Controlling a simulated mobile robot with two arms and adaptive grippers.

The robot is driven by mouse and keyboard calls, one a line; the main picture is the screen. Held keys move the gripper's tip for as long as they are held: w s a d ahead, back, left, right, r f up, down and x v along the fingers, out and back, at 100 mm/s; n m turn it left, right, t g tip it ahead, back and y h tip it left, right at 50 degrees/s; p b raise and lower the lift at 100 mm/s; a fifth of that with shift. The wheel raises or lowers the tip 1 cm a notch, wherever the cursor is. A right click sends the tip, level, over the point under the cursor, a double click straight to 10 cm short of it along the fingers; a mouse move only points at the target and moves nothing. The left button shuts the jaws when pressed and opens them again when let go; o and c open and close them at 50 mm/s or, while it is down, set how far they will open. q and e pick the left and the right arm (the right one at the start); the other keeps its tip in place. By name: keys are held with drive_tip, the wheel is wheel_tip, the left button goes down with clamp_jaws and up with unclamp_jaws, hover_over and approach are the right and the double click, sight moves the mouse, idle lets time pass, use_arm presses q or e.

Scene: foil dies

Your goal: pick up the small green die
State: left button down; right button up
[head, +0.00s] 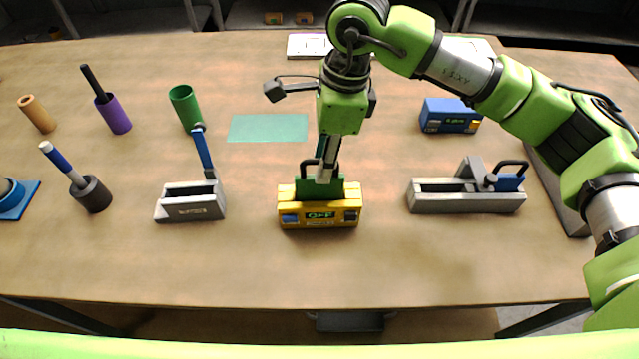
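A yellow box (345,211) with an "OFF" display stands at the middle of the table. A small green block (334,188) with a dark looped handle sits upright at its top; this looks like the green die. My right gripper (324,176) points down directly over it, its fingers at the block and beside the handle. The fingers overlap the block in the picture, so I cannot tell whether they are shut on it. My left gripper is not in view.
A blue box (449,116) stands behind. A green cup (185,107) and several cylinders stand left. A teal mat (267,128) lies bare.

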drive_tip(key=f+p, duration=0.1)
drive_tip(key=f, duration=0.2)
drive_tip(key=shift+a+f+p, duration=0.2)
drive_tip(key=shift+f+p, duration=0.15)
drive_tip(key=shift+f, duration=0.4)
drive_tip(key=shift+a, duration=0.1)
drive_tip(key=shift+c, duration=0.5)
clamp_jaws()
drive_tip(key=shift+w+r, duration=0.1)
